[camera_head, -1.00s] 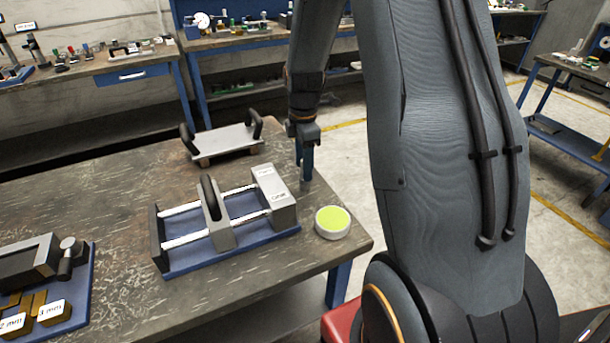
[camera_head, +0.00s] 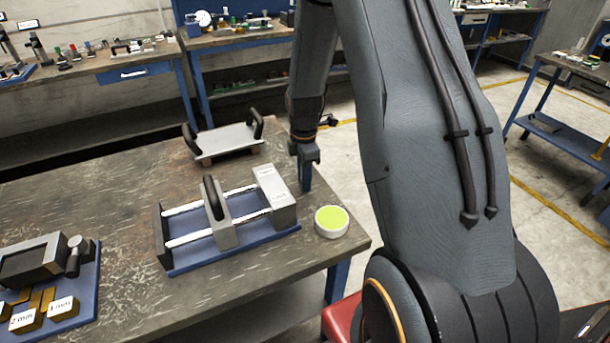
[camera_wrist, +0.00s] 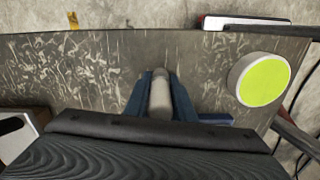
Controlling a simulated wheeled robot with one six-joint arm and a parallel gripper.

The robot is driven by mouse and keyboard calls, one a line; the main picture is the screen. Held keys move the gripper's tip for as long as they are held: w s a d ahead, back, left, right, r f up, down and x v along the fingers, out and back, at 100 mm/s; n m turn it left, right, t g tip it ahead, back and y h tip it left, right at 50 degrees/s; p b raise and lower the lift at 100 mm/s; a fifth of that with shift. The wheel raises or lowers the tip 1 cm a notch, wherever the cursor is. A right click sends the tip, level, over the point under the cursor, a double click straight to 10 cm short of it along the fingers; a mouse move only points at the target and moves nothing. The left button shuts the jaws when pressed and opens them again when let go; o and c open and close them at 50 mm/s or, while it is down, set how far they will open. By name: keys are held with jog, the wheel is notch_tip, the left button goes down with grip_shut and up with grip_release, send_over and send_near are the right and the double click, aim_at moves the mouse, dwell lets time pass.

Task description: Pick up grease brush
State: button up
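A pale grey cylinder (camera_wrist: 160,97), seemingly the handle of the grease brush, stands between the two blue fingers of my gripper (camera_wrist: 160,88) in the wrist view. The fingers flank it closely; I cannot tell whether both touch it. The brush's bristles are not seen. In the head view my gripper (camera_head: 306,180) points down at the table's right part, behind the round tin (camera_head: 331,221), and the brush cannot be made out there. The tin, with a yellow-green top, also shows right of the fingers in the wrist view (camera_wrist: 264,80).
A grey fixture on a blue base (camera_head: 190,262) stands just left of my gripper. A plate with two black handles (camera_head: 226,141) lies behind. A device and brass blocks on a blue board (camera_head: 85,300) are at left. The table's right edge is close.

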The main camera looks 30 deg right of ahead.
grip_shut()
notch_tip(320, 180, up, 9)
jog(key=shift+r+b, duration=0.15)
jog(key=shift+b, duration=1.1)
jog(key=shift+r, duration=0.4)
jog(key=shift+d, duration=0.1)
dwell(1.5)
